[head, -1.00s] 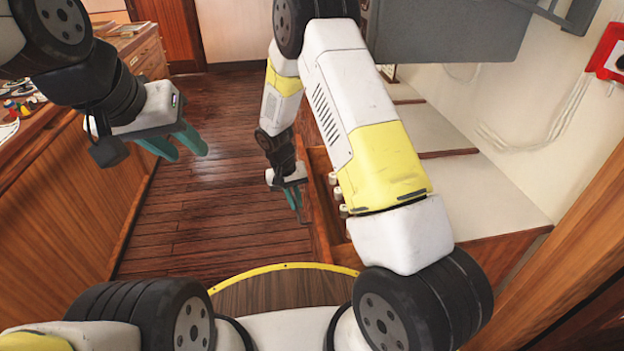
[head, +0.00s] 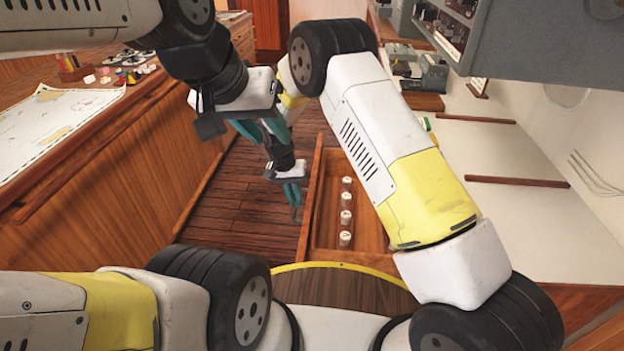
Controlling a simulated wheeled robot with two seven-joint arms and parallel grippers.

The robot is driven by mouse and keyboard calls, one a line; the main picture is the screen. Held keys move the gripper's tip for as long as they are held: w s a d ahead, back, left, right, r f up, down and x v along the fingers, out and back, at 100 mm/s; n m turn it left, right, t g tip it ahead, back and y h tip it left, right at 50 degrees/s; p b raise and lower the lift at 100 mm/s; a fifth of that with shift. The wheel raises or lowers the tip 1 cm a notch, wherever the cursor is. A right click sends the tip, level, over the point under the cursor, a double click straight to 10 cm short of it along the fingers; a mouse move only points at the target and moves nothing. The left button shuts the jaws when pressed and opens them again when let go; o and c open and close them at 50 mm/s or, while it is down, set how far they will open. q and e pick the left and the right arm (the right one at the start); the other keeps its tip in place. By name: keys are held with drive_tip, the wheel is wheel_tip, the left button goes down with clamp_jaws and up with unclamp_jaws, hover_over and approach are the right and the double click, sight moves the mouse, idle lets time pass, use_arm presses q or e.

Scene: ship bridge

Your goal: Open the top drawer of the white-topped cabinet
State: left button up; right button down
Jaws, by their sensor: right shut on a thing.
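The white-topped cabinet (head: 505,150) runs along the right side in the head view. Its wooden top drawer (head: 310,200) is pulled out toward the left and stands open, with several small white cylinders (head: 346,217) in a row inside. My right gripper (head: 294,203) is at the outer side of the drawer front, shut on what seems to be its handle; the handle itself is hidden. My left gripper (head: 262,130) is higher in the picture, with its teal fingers apart and empty. It partly overlaps my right wrist in the view.
A wooden chart table (head: 110,150) with a map (head: 50,120) and small items stands on the left. Plank floor (head: 235,205) lies between it and the drawer. A grey console (head: 520,45) hangs over the cabinet at upper right.

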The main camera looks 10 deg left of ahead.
drive_tip(key=shift+a, duration=0.2)
drive_tip(key=c, duration=1.8)
unclamp_jaws()
drive_tip(key=r, duration=0.2)
drive_tip(key=a+r, duration=0.1)
drive_tip(key=r, duration=0.4)
drive_tip(key=shift+a+r, duration=0.2)
drive_tip(key=shift+r, duration=0.15)
